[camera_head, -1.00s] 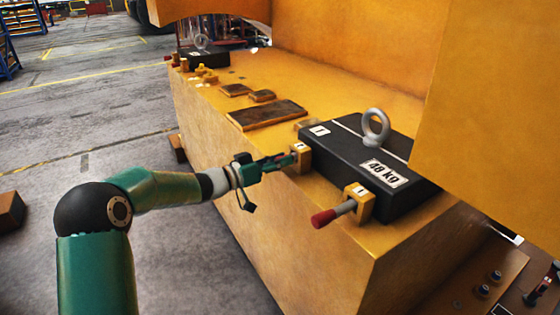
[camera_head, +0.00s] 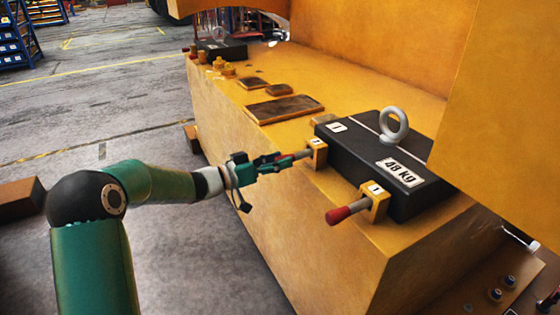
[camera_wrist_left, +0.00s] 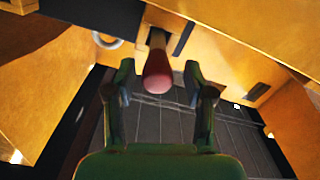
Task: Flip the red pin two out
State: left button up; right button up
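The red-tipped pin (camera_head: 296,156) at the farther yellow bracket (camera_head: 316,151) sticks out, its grey shaft showing between bracket and gripper. Its red end (camera_wrist_left: 158,76) points at the camera in the left wrist view. My left gripper (camera_head: 280,160) is around this end; in the wrist view its fingers (camera_wrist_left: 158,82) stand apart on either side with gaps to the red end. The bracket's number is too small to read surely. A second red-tipped pin (camera_head: 341,214) sticks out of the nearer bracket (camera_head: 374,200). My right gripper is not in view.
A black 48 kg casting (camera_head: 385,165) with a grey lifting eye (camera_head: 394,125) lies behind the brackets on the yellow ledge (camera_head: 235,115). Another black casting (camera_head: 222,50) sits at the far end. Grey floor (camera_head: 110,120) is open to the left.

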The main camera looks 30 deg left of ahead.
pick_arm(q)
jog(key=shift+w+d, duration=0.1)
jog(key=shift+d, duration=0.05)
jog(key=v, duration=1.2)
jog(key=shift+f, duration=0.1)
